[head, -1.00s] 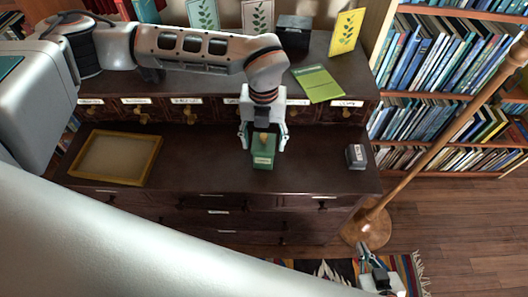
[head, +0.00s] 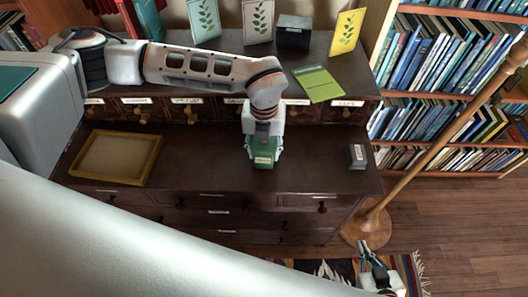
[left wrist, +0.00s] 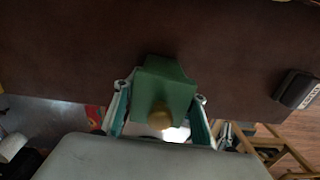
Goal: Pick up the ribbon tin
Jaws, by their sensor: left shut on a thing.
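The ribbon tin appears to be the green box (head: 263,158) with a pale front label, upright on the dark lower top of the cabinet (head: 215,170). My left gripper (head: 264,145) comes down over it from above and is shut on it, one finger at each side. In the left wrist view the green tin (left wrist: 165,88) with its brass knob (left wrist: 160,118) sits between the two fingers of my left gripper (left wrist: 160,112). Whether its base touches the wood is hard to tell. My right gripper (head: 371,256) is low at the right, above the rug, with its fingers apart and empty.
A shallow wooden tray (head: 117,157) lies left of the tin. A small dark box (head: 357,156) stands near the cabinet's right edge. Small drawers and a raised shelf with cards and a green booklet (head: 317,83) are behind. A wooden pole (head: 440,150) rises at the right.

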